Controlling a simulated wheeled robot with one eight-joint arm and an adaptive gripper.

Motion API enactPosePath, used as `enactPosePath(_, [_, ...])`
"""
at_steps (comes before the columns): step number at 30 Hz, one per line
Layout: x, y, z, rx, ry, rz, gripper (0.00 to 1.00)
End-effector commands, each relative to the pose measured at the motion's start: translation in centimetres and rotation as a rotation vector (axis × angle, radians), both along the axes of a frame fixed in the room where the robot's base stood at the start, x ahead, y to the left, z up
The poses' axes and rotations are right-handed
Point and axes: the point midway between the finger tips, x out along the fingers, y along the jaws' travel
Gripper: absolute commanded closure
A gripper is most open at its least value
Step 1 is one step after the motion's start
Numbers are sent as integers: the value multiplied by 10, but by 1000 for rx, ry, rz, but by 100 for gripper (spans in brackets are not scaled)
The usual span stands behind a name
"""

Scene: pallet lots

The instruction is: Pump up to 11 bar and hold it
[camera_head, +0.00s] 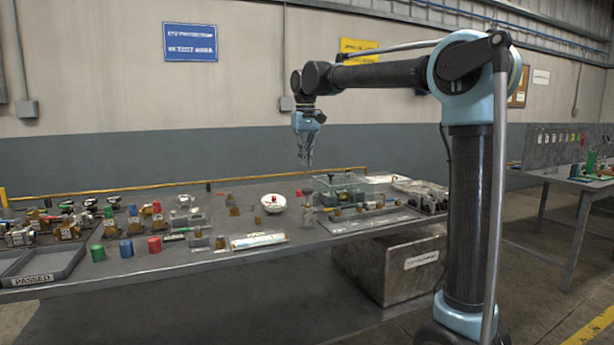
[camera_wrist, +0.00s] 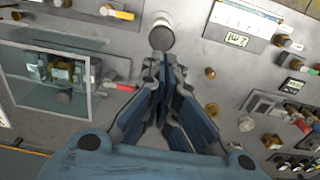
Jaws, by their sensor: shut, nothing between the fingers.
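My gripper (camera_head: 306,162) hangs above the bench, fingers pointing down, shut and empty. A red handle (camera_wrist: 122,87) sticks out beside that box. A pressure gauge and its reading cannot be made out.
A white round dish-like thing (camera_head: 274,203) sits mid-bench. Coloured cylinders (camera_head: 126,248), several tagged valves (camera_head: 158,212) and a tray marked PASSED (camera_head: 40,266) are at left. A flat tray (camera_head: 345,226) with brass fittings lies at front right. Space above the bench is clear.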

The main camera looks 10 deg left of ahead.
Motion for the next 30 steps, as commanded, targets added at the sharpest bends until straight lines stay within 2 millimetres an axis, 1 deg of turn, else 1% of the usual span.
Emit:
enactPosePath(3, [0, -1, 15, 0, 0, -1, 100])
enactPosePath(9, [0, -1, 27, 0, 0, -2, 100])
enactPosePath(30, [0, -1, 28, 0, 0, -2, 100])
